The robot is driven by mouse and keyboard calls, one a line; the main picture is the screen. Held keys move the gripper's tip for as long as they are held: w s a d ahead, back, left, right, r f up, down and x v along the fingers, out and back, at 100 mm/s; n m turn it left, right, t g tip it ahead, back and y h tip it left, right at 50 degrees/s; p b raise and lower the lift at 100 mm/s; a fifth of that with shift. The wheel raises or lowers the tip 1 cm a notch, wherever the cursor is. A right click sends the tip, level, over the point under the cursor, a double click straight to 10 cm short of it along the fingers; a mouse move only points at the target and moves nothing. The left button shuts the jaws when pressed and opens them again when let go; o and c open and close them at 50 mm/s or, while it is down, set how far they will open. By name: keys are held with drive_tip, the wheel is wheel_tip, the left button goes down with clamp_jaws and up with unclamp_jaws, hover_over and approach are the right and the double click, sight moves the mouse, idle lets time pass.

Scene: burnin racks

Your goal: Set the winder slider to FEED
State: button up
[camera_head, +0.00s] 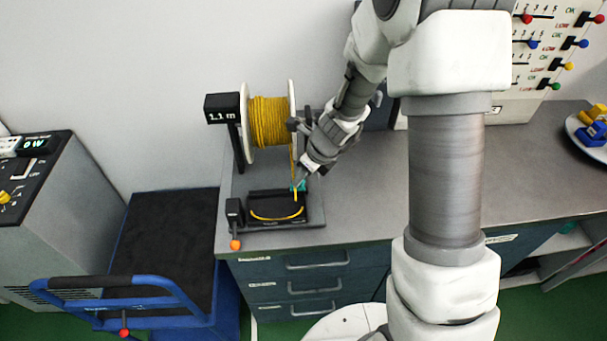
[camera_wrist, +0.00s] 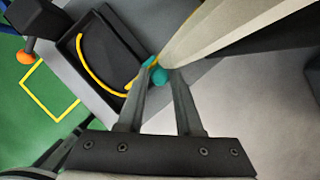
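The winder stands on the bench, with a spool of yellow cord (camera_head: 268,122) and a black display (camera_head: 221,107) reading "1.1 m". A small teal knob (camera_head: 298,187) sits at the right end of its black tray (camera_head: 262,197); I take it for the slider. It also shows in the wrist view (camera_wrist: 159,77). My gripper (camera_head: 299,181) reaches down to it from the upper right. In the wrist view its two fingertips (camera_wrist: 163,70) are close together with the teal knob filling the gap. The slider's labels cannot be read.
Yellow cord (camera_head: 275,216) curves through the tray. An orange-knobbed lever (camera_head: 235,244) is at the winder's front left. A blue cart (camera_head: 160,240) stands left of the bench. A panel with coloured levers (camera_head: 550,45) and a plate of parts (camera_head: 578,128) are right. The bench between is clear.

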clamp_jaws()
idle(1.1)
